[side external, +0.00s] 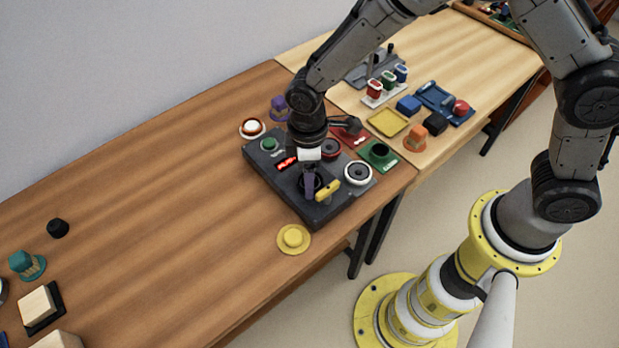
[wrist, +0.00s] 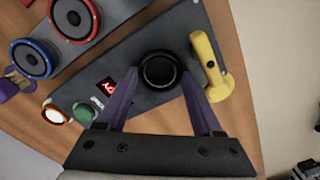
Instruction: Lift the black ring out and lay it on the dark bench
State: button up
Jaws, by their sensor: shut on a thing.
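The black ring (wrist: 159,71) sits at a dark grey test box (wrist: 130,62) that carries a yellow handle (wrist: 208,66), a green button (wrist: 84,113) and a red lit display (wrist: 108,87). My gripper (wrist: 160,76) has its two purple fingers on either side of the ring, shut on it. In the side external view my gripper (side external: 310,190) points down over the front part of the box (side external: 262,172) and partly hides the ring. I cannot tell whether the ring is clear of its seat. The dark bench (side external: 190,180) is the brown wooden table under the box.
A lighter table (side external: 440,70) with coloured parts adjoins at the right. The bench left of the box has wide bare wood.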

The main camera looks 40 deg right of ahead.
jog(key=shift+r, duration=0.55)
notch_tip(320, 180, up, 2)
jog(key=shift+r, duration=0.1)
jog(key=s+d+r, duration=0.7)
jog(key=s+r, duration=0.2)
jog(key=s, duration=0.3)
jog(key=shift+r, duration=0.35)
